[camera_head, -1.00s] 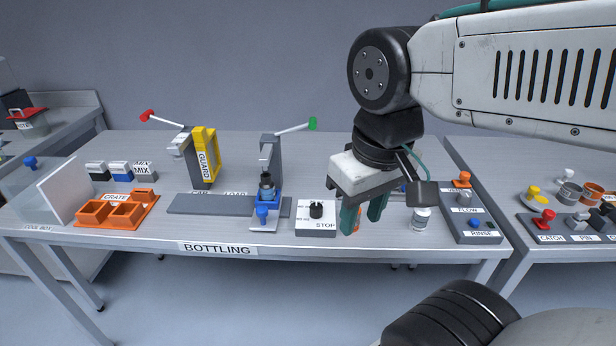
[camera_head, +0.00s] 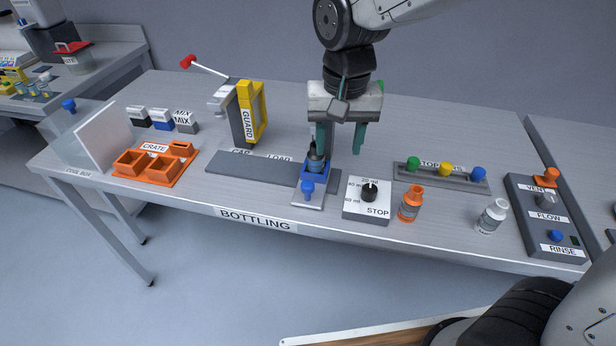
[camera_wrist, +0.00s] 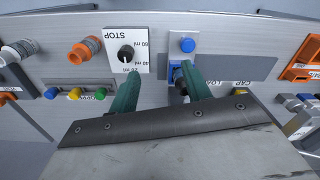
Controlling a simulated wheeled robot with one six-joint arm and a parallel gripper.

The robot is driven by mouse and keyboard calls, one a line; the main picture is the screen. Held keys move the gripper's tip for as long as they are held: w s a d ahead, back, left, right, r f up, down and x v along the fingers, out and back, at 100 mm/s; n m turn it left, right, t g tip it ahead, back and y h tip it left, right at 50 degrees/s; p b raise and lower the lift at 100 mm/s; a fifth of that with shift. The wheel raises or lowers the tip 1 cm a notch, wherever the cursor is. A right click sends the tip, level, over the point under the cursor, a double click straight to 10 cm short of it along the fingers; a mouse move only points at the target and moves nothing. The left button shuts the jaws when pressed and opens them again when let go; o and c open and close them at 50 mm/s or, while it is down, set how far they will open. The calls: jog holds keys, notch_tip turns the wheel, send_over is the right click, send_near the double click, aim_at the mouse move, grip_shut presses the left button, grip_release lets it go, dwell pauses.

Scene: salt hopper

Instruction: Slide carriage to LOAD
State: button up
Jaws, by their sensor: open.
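The blue carriage (camera_head: 313,173) sits at the right end of the grey track (camera_head: 245,170), right of the LOAD label (camera_head: 280,158). It holds a small dark bottle (camera_head: 315,155) and has a blue knob (camera_head: 307,188) at its front. The CAP label (camera_head: 241,153) is further left. My gripper (camera_head: 340,148) is open, pointing down, above and slightly right of the carriage. In the wrist view, one fingertip of my gripper (camera_wrist: 158,85) overlaps the carriage, partly hiding it, and the blue knob (camera_wrist: 187,45) shows clear beyond. I cannot tell whether the finger touches anything.
A yellow guard (camera_head: 252,112) with a red-ended lever stands behind the track. The STOP dial box (camera_head: 367,200) is right of the carriage. An orange crate (camera_head: 150,163) is at left.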

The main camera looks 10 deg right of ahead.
send_over(307, 184)
notch_tip(307, 184, down, 3)
jog(key=shift+s+d+f, duration=0.1)
jog(key=shift+d+f, duration=0.05)
jog(key=shift+f, duration=0.35)
notch_tip(307, 184, down, 7)
jog(key=shift+f, duration=0.1)
